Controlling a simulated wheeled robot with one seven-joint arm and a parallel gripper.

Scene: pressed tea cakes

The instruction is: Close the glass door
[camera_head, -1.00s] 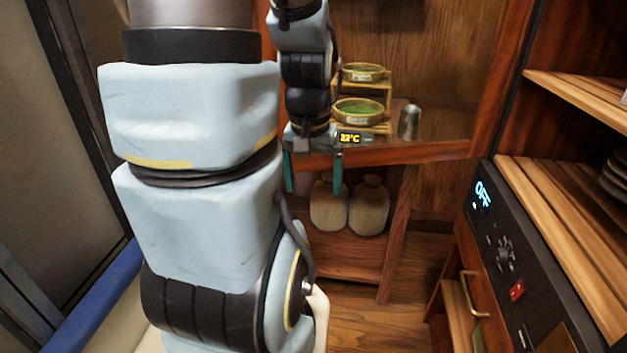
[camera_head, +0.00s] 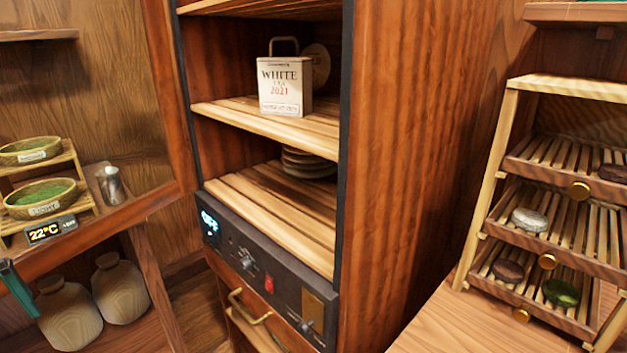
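The glass door (camera_head: 163,80) stands open at the left edge of the tall wooden cabinet (camera_head: 405,180). Its wooden frame surrounds a clear pane, and its bottom rail runs down to the left. The cabinet front is uncovered, showing its shelves. Only one teal finger of my gripper (camera_head: 17,286) shows, at the left edge of the picture, by the door's bottom rail. I cannot tell whether it touches the door. The other finger and the rest of the arm are out of view.
The shelves hold a white tea box (camera_head: 285,87) and stacked dark discs (camera_head: 308,163). A control panel (camera_head: 262,280) and brass-handled drawer lie below. Green bowls (camera_head: 42,197) and a thermometer (camera_head: 50,230) show through the pane. A slatted rack (camera_head: 545,170) stands at right.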

